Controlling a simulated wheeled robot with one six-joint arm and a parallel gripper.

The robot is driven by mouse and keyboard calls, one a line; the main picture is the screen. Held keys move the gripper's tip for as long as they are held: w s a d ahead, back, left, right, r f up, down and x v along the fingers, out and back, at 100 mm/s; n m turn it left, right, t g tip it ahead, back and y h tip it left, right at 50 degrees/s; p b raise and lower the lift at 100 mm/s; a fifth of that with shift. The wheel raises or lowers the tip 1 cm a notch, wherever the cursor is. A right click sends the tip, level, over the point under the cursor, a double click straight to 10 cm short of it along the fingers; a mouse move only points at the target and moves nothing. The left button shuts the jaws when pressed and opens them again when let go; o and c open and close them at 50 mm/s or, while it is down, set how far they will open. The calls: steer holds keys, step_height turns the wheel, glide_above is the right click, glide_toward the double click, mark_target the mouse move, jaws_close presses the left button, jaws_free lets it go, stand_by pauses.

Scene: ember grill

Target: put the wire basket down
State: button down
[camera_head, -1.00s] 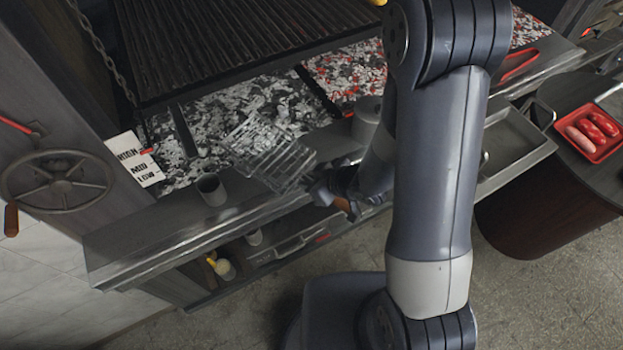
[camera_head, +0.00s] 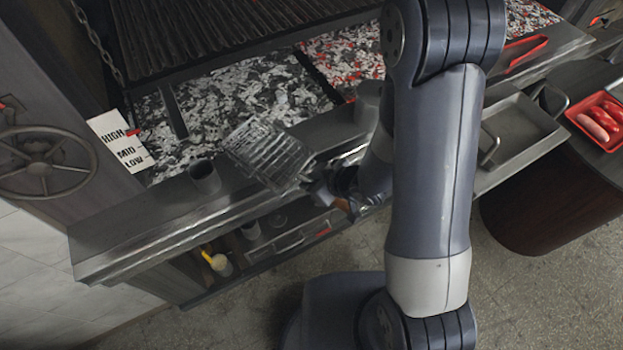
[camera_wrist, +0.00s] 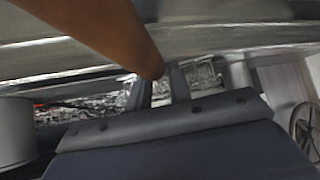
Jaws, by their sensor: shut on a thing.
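The wire basket (camera_head: 268,155) is a flat grey wire cage with a brown handle (camera_head: 347,205). In the head view it is over the grill's front ledge, its far end reaching over the edge of the ash bed. I cannot tell whether it touches the ledge. My gripper (camera_head: 328,190) is at the handle end, partly hidden behind my arm. In the wrist view the brown handle (camera_wrist: 100,30) crosses the upper left and ends near my gripper's fingers (camera_wrist: 160,88). The jaws are shut on the basket's handle.
The dark grill grate (camera_head: 220,35) is above the ash bed (camera_head: 240,95). A metal tray (camera_head: 525,140) and a red tray of sausages (camera_head: 602,122) are at right.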

steer(key=shift+f+b, duration=0.55)
steer(key=shift+b, duration=0.1)
steer(key=c, duration=1.2)
jaws_free()
steer(key=shift+d, duration=0.1)
